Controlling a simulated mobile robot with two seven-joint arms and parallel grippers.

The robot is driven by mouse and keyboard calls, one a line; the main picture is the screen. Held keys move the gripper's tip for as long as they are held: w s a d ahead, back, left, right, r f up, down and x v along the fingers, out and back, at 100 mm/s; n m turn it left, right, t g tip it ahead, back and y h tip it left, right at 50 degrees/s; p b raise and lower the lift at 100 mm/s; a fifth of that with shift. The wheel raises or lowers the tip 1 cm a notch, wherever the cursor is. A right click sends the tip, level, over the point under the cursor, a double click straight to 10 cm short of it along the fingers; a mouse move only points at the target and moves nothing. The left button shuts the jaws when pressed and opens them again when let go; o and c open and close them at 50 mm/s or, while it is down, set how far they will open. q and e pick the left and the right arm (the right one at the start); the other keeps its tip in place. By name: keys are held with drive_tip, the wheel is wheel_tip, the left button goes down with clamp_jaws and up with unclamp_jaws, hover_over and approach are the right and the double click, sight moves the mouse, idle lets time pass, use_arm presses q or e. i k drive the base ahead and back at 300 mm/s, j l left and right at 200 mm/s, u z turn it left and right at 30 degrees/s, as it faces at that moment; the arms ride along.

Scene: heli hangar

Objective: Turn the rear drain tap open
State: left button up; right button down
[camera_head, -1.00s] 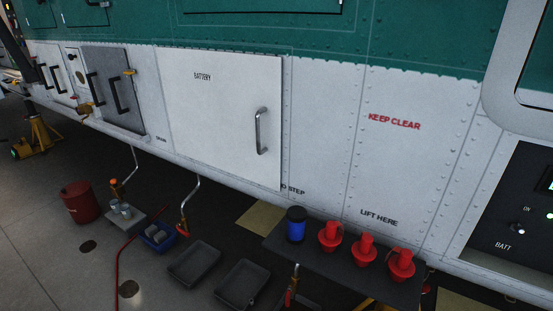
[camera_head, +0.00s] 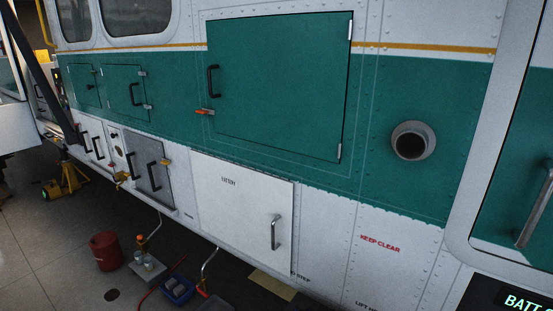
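Two thin drain pipes hang below the lower edge of the helicopter's white belly. The farther pipe (camera_head: 154,232) has an orange fitting (camera_head: 141,239) at its lower end, above a small grey tray with jars. The nearer pipe (camera_head: 208,263) bends down to a red part (camera_head: 203,285) beside a blue bin. I cannot tell which of them is the rear tap, or how either handle is set. Neither of my grippers is in view.
On the floor are a red bucket (camera_head: 106,251), a jar tray (camera_head: 148,267), a blue bin (camera_head: 178,290) and a red hose (camera_head: 150,296). A yellow jack (camera_head: 70,180) stands at far left.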

sight(206, 296)
drive_tip(key=i+j+u, duration=0.2)
drive_tip(key=i+j, duration=0.2)
drive_tip(key=j, duration=0.25)
drive_tip(key=i+j+u, duration=0.15)
drive_tip(key=i+j, duration=0.3)
drive_tip(key=i+j+u, duration=0.2)
drive_tip(key=i+u, duration=0.25)
drive_tip(key=k, duration=0.1)
